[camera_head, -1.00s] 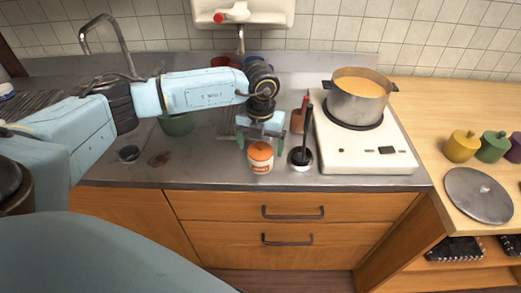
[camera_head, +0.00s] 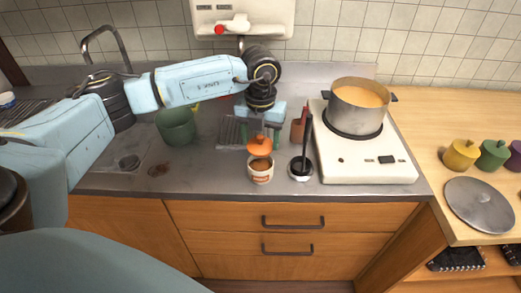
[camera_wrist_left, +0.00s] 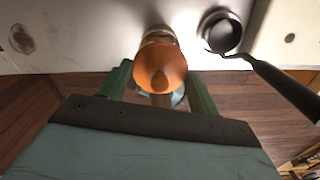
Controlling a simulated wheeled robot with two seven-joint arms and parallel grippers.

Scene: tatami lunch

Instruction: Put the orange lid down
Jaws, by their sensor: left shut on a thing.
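The orange lid (camera_head: 259,146) is held above a small white jar (camera_head: 261,174) with an orange label and brown contents. My left gripper (camera_head: 260,139) is shut on the lid, pointing down from above. In the left wrist view the orange lid (camera_wrist_left: 161,65) sits between the two green fingers (camera_wrist_left: 160,92), and it hides most of the jar (camera_wrist_left: 157,33) below. The lid is apart from the jar, whose open mouth shows in the head view. My right gripper is not in view.
A ladle in a round holder (camera_head: 300,170) stands close right of the jar. Beyond it, a pot of orange soup (camera_head: 357,112) sits on a white stove (camera_head: 370,165). A green pot (camera_head: 177,127) is at left. The counter's front edge is near the jar.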

